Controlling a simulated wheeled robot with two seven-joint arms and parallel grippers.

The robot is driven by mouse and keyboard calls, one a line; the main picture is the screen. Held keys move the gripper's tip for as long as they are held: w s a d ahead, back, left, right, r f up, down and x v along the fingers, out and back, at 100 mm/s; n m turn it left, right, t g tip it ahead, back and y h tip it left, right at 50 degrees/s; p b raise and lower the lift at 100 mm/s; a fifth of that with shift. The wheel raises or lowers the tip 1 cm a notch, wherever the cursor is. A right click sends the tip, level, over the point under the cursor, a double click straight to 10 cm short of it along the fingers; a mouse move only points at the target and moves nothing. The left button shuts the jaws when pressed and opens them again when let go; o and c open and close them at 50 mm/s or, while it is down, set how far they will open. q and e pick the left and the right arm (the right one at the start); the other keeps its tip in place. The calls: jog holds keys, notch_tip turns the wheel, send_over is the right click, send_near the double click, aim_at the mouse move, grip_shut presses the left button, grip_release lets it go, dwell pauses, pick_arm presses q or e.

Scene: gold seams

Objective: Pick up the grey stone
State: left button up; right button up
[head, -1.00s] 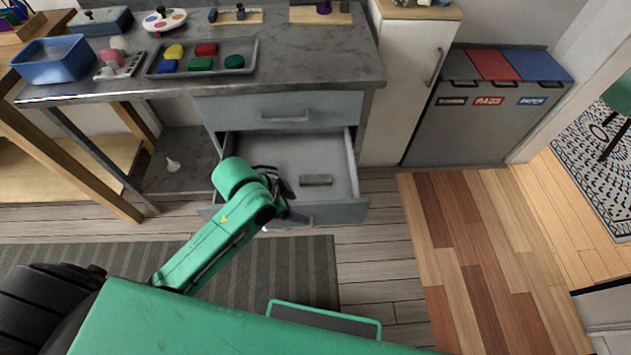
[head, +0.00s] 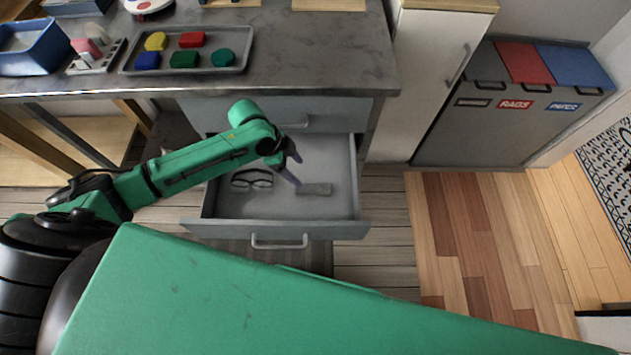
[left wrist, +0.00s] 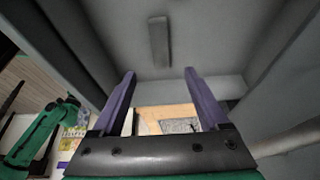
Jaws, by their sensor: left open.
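The grey stone (head: 314,189) is a small flat grey bar lying on the floor of the open drawer (head: 232,205), right of its middle. It also shows in the left wrist view (left wrist: 158,41), beyond the fingertips. My left gripper (head: 294,168) is over the drawer, with its purple fingers just left of the stone in the head view. In the left wrist view the fingers (left wrist: 160,74) are spread wide with nothing gripped between them, and the stone lies apart from them. My right gripper is not in view.
Black-framed glasses (head: 252,181) lie in the drawer left of the stone. The drawer's walls and front surround both. A closed drawer (head: 335,113) and the grey worktop (head: 330,60) are above, with a tray (head: 130,63) of coloured blocks on top.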

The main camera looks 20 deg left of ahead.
pick_arm(q)
send_near(314, 188)
jog(key=shift+b+x, duration=0.4)
jog(key=shift+x, duration=0.5)
jog(key=b+x, duration=0.1)
jog(key=x, duration=0.5)
jog(key=shift+f, duration=0.4)
jog(key=shift+r, duration=0.1)
grip_shut()
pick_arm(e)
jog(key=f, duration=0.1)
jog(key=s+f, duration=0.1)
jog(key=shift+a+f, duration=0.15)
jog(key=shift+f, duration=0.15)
